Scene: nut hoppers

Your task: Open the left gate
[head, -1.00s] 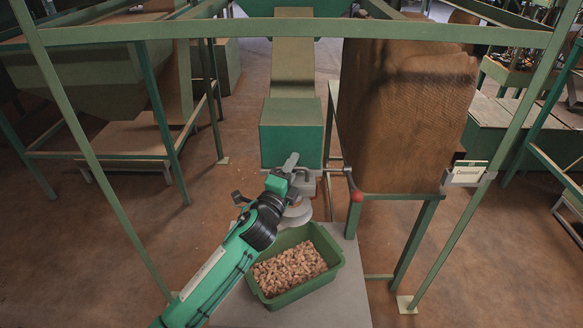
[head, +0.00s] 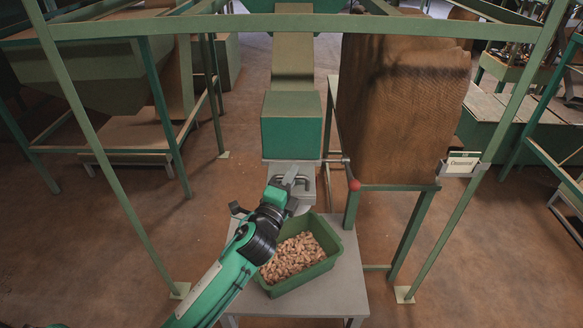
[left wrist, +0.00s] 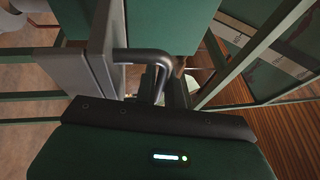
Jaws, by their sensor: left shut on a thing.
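The green hopper outlet (head: 291,133) stands in the middle of the head view, with grey metal gate parts (head: 308,171) just under it. My left gripper (head: 291,181) is at the front of these parts, shut on the bent metal gate handle. The fingers hide part of the handle, and I cannot tell how far the gate is open. My right gripper is not in view.
A green crate (head: 334,249) of nuts stands on the grey table (head: 345,287) below the outlet. A rod with a red knob (head: 354,185) sticks out to the right. Green frame posts (head: 466,161) stand on both sides.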

